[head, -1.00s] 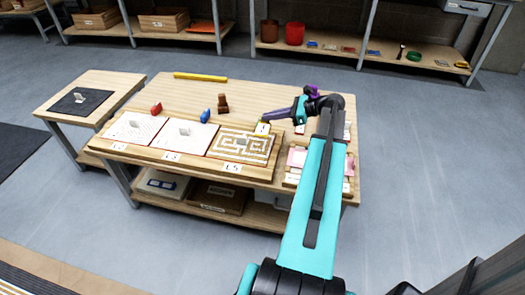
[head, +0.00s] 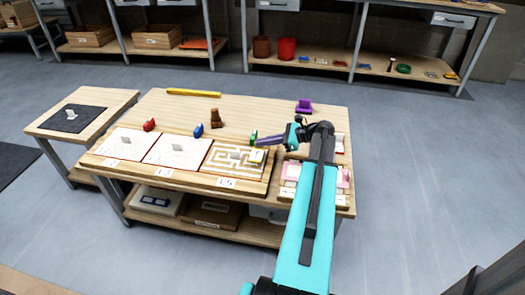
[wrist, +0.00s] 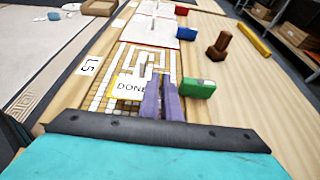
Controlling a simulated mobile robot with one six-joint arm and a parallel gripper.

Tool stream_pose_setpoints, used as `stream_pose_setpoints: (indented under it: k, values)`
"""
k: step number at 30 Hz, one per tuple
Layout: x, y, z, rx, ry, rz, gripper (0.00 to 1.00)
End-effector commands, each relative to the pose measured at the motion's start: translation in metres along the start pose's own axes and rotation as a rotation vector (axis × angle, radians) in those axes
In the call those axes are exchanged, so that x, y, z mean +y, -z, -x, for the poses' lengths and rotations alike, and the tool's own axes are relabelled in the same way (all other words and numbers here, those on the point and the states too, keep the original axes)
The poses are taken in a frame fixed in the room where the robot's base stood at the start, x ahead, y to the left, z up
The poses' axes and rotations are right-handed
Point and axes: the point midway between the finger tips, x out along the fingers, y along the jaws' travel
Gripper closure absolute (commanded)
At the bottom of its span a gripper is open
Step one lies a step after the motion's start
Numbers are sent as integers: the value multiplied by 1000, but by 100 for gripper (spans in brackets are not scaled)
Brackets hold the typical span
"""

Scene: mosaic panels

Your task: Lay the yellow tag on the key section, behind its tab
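The key section (head: 222,168) is the right panel of the board, with a maze-like key pattern and the label L5 (head: 226,183). A small grey tab (head: 235,155) stands on it. The yellow tag (head: 257,154), a pale plate with a yellow border, is at the section's right part; in the wrist view it (wrist: 127,86) reads DONE. My gripper's purple fingers (wrist: 160,97) are close together at the tag's edge and seem to pinch it. My gripper (head: 262,145) is over the board's right end. I cannot tell whether the tag touches the panel.
A green block (wrist: 197,88) stands close beside my fingers. A blue block (head: 198,130), a red block (head: 149,124) and a brown piece (head: 215,118) stand behind the panels. A yellow bar (head: 193,92) lies at the back. A purple block (head: 304,106) stands back right.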

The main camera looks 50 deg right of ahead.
Motion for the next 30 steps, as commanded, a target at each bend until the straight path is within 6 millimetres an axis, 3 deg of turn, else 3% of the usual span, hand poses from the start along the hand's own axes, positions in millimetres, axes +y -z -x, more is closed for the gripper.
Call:
stream_pose_setpoints:
  k: [13, 28, 30]
  values:
    - [0, 33, -13, 0, 1, -1, 100]
    - [0, 37, -15, 0, 1, -1, 100]
    - [0, 37, -15, 0, 1, 0, 86]
